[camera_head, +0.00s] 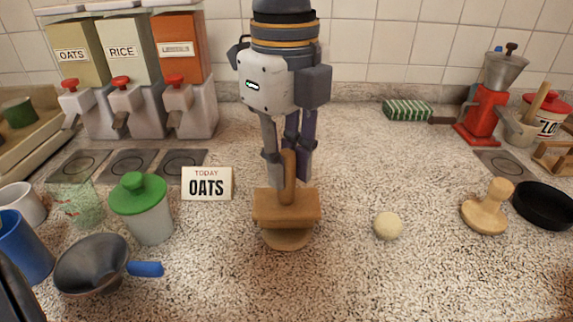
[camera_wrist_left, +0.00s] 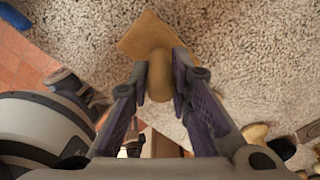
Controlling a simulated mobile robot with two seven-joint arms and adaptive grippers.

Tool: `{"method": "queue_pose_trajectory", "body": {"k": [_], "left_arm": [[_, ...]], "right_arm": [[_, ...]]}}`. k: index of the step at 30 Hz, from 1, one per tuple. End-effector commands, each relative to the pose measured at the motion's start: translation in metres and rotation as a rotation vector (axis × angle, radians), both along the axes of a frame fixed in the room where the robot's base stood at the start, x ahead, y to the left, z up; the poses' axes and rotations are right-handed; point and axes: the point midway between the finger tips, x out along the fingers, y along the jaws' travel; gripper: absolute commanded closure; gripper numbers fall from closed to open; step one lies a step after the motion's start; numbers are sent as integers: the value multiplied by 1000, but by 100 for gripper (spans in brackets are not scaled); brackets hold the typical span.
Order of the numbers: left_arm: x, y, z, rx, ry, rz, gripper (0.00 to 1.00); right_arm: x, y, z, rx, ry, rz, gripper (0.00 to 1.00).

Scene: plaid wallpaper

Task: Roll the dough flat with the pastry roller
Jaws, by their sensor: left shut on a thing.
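My left gripper (camera_head: 287,168) points down and is shut on the upright handle of a wooden tool, which I take to be the pastry roller (camera_head: 270,208). The tool has a wide block below the handle and a rounded wooden part under the block. I cannot tell whether it touches the counter. In the left wrist view the fingers (camera_wrist_left: 160,85) close on both sides of the handle, with the tan block (camera_wrist_left: 143,38) beyond. The dough (camera_head: 388,226) is a small pale ball on the counter, to the right of the tool and apart from it. My right gripper is not in view.
At right stand a wooden press (camera_head: 487,208), a black pan (camera_head: 545,205) and a red grinder (camera_head: 490,100). The counter around the dough is clear.

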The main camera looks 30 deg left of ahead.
Motion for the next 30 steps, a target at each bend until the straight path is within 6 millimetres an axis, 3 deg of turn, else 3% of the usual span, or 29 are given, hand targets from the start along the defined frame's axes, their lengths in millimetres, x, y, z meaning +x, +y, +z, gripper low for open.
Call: {"method": "queue_pose_trajectory", "body": {"k": [10, 24, 30], "left_arm": [[5, 3, 4, 0, -5, 0, 100], [5, 3, 64, -2, -8, 1, 100], [5, 3, 73, -1, -6, 0, 100]], "right_arm": [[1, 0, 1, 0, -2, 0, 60], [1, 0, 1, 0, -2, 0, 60], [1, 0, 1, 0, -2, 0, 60]]}}
